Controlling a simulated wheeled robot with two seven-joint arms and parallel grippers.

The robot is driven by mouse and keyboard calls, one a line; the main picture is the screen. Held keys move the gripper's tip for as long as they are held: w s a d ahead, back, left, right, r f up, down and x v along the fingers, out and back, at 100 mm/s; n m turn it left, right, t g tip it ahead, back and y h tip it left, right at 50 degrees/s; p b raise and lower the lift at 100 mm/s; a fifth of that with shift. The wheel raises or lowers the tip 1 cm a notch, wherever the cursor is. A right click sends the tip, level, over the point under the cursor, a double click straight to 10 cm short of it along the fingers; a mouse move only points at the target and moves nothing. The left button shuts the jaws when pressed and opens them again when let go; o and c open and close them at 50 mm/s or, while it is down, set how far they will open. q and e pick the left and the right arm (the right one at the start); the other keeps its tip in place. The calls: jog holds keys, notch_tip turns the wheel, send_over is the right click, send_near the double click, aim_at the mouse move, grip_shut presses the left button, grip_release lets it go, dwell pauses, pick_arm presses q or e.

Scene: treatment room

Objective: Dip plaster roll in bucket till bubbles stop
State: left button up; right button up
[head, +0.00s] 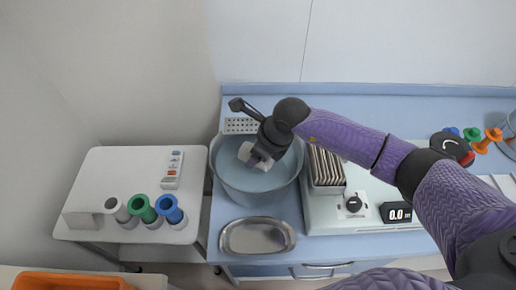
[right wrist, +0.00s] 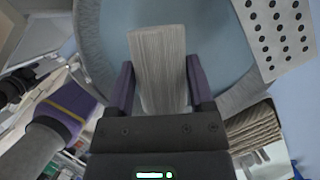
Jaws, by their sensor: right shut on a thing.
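A grey bucket (head: 226,178) of blue-grey water (head: 272,180) stands on the blue counter. My right gripper (head: 262,160) reaches down over the bucket and is shut on a pale plaster roll (head: 247,155). The roll lies within the bucket's rim outline; I cannot tell how much of it is under water, and no bubbles can be made out. In the right wrist view the ribbed roll (right wrist: 158,70) sits between both fingers, with the bucket's curved wall (right wrist: 98,45) around it. My left gripper is not in view.
An oval metal tray (head: 257,236) lies in front of the bucket. A perforated plate (head: 240,126) is behind it. A heater box (head: 320,222) with a filled rack (head: 327,170) stands close on the right. A side table (head: 115,170) holds coloured rolls and a remote.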

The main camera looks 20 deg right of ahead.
notch_tip(320, 180, down, 9)
jog(key=b, duration=0.6)
jog(key=shift+b, duration=0.3)
jog(key=shift+f+b, duration=0.3)
jog(key=shift+r, duration=0.1)
dwell(0.7)
dwell(0.4)
